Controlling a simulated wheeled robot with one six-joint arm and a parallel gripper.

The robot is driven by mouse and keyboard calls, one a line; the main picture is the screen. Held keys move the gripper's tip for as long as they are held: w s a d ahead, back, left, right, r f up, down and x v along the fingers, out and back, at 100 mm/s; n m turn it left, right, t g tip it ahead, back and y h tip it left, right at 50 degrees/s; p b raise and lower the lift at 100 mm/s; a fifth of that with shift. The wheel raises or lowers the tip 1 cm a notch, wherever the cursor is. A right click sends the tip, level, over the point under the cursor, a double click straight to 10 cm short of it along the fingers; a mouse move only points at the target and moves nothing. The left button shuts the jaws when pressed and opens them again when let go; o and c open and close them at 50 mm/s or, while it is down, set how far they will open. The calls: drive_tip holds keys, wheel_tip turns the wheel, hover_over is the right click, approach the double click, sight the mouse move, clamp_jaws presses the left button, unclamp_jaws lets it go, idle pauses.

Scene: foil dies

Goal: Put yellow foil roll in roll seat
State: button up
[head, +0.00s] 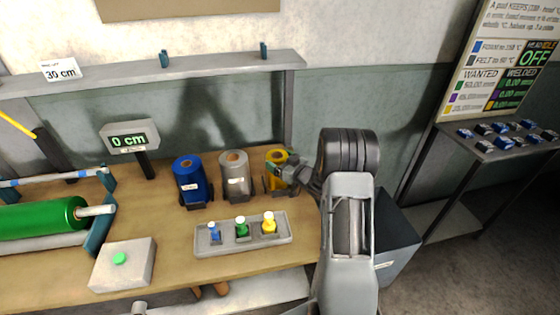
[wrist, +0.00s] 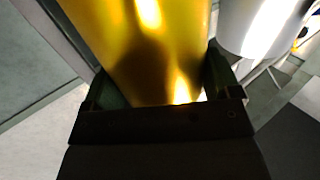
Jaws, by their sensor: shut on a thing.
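The yellow foil roll (head: 277,156) stands upright at the right end of a row of rolls on the bench. My gripper (head: 276,176) is shut on it from the right, and the arm partly hides it. In the wrist view, the yellow foil roll (wrist: 150,45) fills the space between the two fingers of my gripper (wrist: 163,84). I cannot tell whether its base touches the bench. At the far left, a green roll (head: 40,217) lies level on a pale spindle beside a blue bracket (head: 98,228). I cannot tell which part is the roll seat.
A grey roll (head: 235,174) stands just left of the yellow one, then a blue roll (head: 188,178). In front lies a grey tray (head: 286,238) with small blue, green and yellow pieces. A green-button box (head: 122,266) and a "0 cm" display (head: 129,139) stand further left.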

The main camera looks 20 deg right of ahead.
drive_tip(key=shift+f, duration=0.2)
drive_tip(key=o, duration=1.4)
drive_tip(key=shift+r, duration=0.1)
drive_tip(key=shift+r, duration=0.25)
drive_tip(key=b+v, duration=0.2)
drive_tip(key=v, duration=0.9)
drive_tip(key=a+r+m+g+h, duration=0.35)
drive_tip(key=r+h, duration=0.25)
drive_tip(key=h, duration=0.3)
drive_tip(key=s+a+g+y, duration=0.1)
drive_tip(key=s+a+g, duration=0.3)
drive_tip(key=s, duration=0.5)
drive_tip(key=s+a+r+g+y, duration=0.1)
drive_tip(key=s+a+g, duration=0.4)
drive_tip(key=s+a, duration=0.3)
drive_tip(key=shift+s+a+m, duration=0.3)
drive_tip(key=shift+s+m, duration=0.15)
drive_tip(key=shift+s, duration=0.75)
